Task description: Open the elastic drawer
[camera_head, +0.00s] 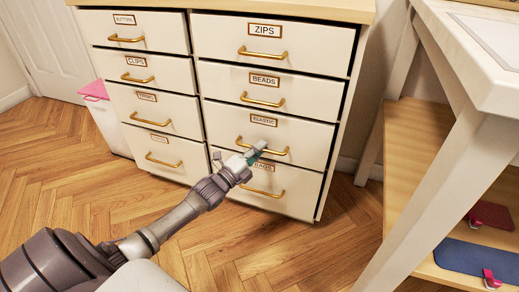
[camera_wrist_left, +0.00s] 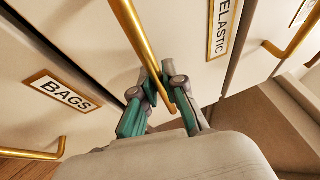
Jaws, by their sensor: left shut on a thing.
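The elastic drawer (camera_head: 292,136) is a cream drawer front in the right column, third from the top, with a framed "ELASTIC" label (camera_head: 264,120). Its front lies about level with its neighbours. Its brass bar handle (camera_head: 275,151) runs across the front below the label. My left gripper (camera_head: 255,151) reaches up from the lower left and is shut on this handle. In the left wrist view the two green-padded fingers (camera_wrist_left: 163,98) sit on either side of the brass bar (camera_wrist_left: 141,42). My right gripper is not in view.
The bags drawer (camera_head: 294,187) is directly below, with its own brass handle. The zips drawer (camera_head: 307,38) and beads drawer (camera_head: 308,89) are above. A white table (camera_head: 440,170) with a lower shelf stands at the right. Wooden floor (camera_head: 290,248) lies open in front.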

